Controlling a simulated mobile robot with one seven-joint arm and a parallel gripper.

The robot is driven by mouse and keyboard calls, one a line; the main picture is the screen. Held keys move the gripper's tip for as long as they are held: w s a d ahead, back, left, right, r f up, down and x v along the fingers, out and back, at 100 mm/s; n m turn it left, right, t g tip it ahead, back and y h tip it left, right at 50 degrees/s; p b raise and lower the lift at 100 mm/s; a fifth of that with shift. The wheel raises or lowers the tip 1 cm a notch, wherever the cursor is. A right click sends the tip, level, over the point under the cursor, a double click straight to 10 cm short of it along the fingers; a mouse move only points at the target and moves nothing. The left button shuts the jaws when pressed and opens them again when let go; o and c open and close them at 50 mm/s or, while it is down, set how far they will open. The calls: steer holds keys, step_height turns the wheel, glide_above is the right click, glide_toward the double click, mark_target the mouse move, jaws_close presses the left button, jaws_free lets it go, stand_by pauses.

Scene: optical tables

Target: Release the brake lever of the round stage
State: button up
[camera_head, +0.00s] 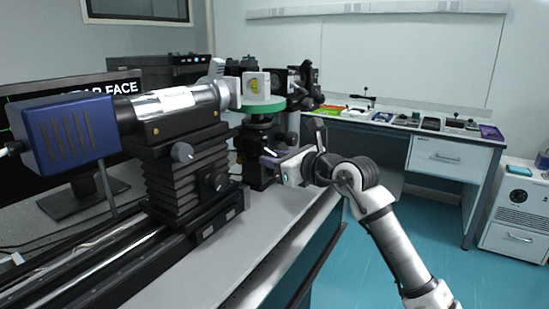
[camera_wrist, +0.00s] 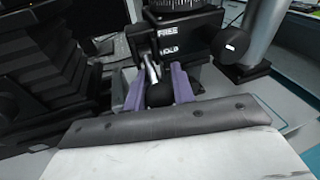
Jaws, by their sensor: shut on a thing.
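The round stage (camera_head: 259,135) stands on the table in the head view, with a green disc (camera_head: 262,106) above it. In the wrist view its black block (camera_wrist: 195,35) carries the white words FREE, above, and HOLD, below. The brake lever (camera_wrist: 153,72) is a thin metal rod with a black knob (camera_wrist: 160,95), and it comes out beside HOLD, toward the wrist camera. My gripper (camera_wrist: 158,92) is shut on the lever, with its purple fingers on either side of the knob. In the head view my gripper (camera_head: 267,157) is at the stage's front; the lever is not distinguishable there.
A blue and silver instrument (camera_head: 70,133) sits on a black bellows-sided lift (camera_head: 182,180) left of the stage. In the wrist view a black knob (camera_wrist: 232,45) and a metal post (camera_wrist: 263,35) are close right of the lever. The tabletop's right side (camera_head: 245,245) is clear.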

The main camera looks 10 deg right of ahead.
steer(key=r+g+h+p, duration=0.1)
steer(key=g, duration=0.1)
steer(key=r+n+g+h+p, duration=0.1)
steer(key=g+h+p, duration=0.1)
steer(key=shift+s+d+r, duration=0.2)
steer(key=g+h+p, duration=0.1)
steer(key=r+g+h+p, duration=0.1)
steer(key=p, duration=0.1)
steer(key=shift+g, duration=0.3)
steer(key=shift+r+n+g+h+p, duration=0.1)
steer(key=shift+n+g+h+p, duration=0.35)
steer(key=shift+g+p, duration=0.2)
steer(key=o, duration=1)
steer(key=v, duration=0.6)
steer(key=b+v, duration=0.1)
steer(key=v, duration=0.6)
steer(key=shift+s+a+r, duration=0.1)
steer(key=shift+a+r, duration=0.05)
steer(key=shift+r, duration=0.2)
